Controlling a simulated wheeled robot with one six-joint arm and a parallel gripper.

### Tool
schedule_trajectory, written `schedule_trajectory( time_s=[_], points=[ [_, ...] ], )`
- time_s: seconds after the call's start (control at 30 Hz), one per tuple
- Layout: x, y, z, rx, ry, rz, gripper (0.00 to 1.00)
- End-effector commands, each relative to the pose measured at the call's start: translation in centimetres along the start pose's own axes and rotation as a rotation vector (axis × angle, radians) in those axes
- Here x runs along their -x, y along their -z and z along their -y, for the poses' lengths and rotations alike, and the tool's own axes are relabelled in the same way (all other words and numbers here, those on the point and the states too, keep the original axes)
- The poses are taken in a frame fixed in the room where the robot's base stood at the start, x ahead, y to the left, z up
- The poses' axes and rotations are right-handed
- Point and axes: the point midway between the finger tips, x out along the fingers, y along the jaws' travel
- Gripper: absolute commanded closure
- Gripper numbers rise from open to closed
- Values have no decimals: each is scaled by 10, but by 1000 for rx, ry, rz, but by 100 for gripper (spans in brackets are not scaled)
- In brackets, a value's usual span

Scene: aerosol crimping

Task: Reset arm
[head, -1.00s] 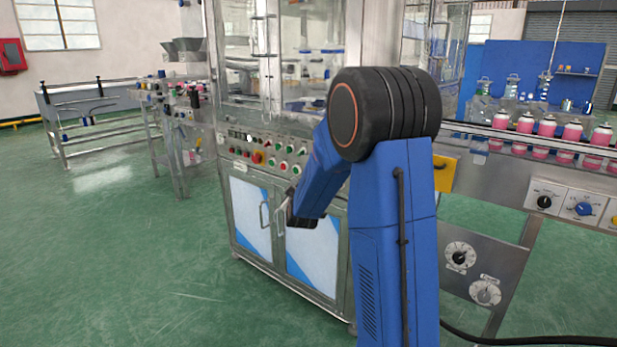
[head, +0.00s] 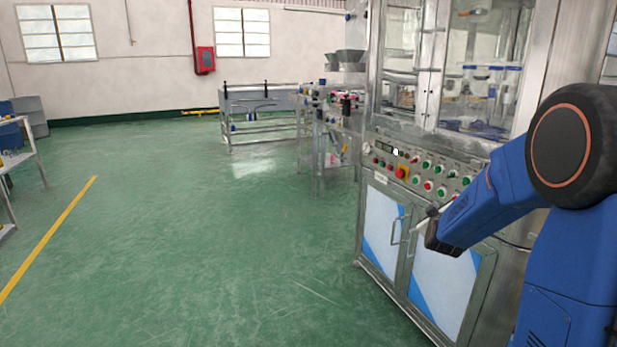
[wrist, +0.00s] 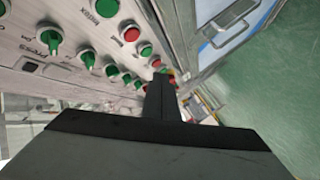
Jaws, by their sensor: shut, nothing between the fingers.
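My blue arm with its black joint shows at the right of the head view. Its lower end, with my gripper (head: 432,212), hangs in front of the crimping machine (head: 478,270), close to the cabinet door handles. In the wrist view my gripper (wrist: 161,85) points forward as one narrow dark shape, its fingers shut with nothing seen between them. The control panel (head: 425,172) with green and red buttons lies just above my gripper. The panel also fills the upper left of the wrist view (wrist: 75,25). I cannot tell the exact gap to the panel.
Open green floor (head: 200,240) spreads to the left, with a yellow line (head: 50,238). A steel conveyor frame (head: 262,115) and a small machine stand (head: 325,150) are further back. A shelf table (head: 18,160) stands at the far left.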

Motion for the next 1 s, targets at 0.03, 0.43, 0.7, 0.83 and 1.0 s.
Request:
schedule_trajectory(
  time_s=[0.03,0.43,0.7,0.83,1.0],
  points=[
    [14,9,1,-25,33,1,100],
    [139,36,34,-225,339,123,100],
    [239,30,52,-323,502,263,100],
    [289,19,59,-361,565,346,100],
    [356,-2,66,-402,627,467,100]
  ],
)
